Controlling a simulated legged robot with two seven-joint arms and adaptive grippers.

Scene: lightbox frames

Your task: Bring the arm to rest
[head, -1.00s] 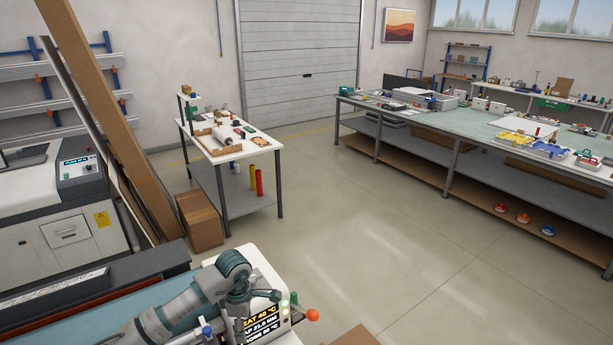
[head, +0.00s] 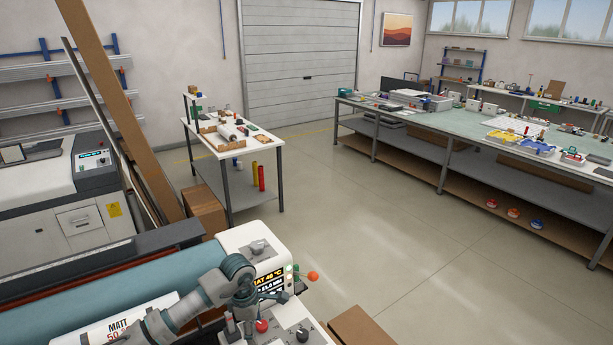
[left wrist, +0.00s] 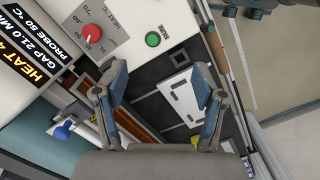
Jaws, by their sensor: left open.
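My left arm comes in from the lower left of the head view, above a laminator-like machine with a white control housing (head: 250,243). My left gripper (head: 248,300) is near the housing's display and front panel; its fingers are hard to make out there. In the left wrist view the gripper (left wrist: 160,75) has its two fingers wide apart with nothing between them. Beyond them are a white panel with a red knob (left wrist: 91,33), a green button (left wrist: 152,39) and a white slotted plate (left wrist: 184,97). My right gripper is not in view.
A cardboard box (head: 204,212) stands behind. A small white table (head: 225,150) and a long workbench (head: 460,125) stand farther off, with clear floor (head: 370,220) between.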

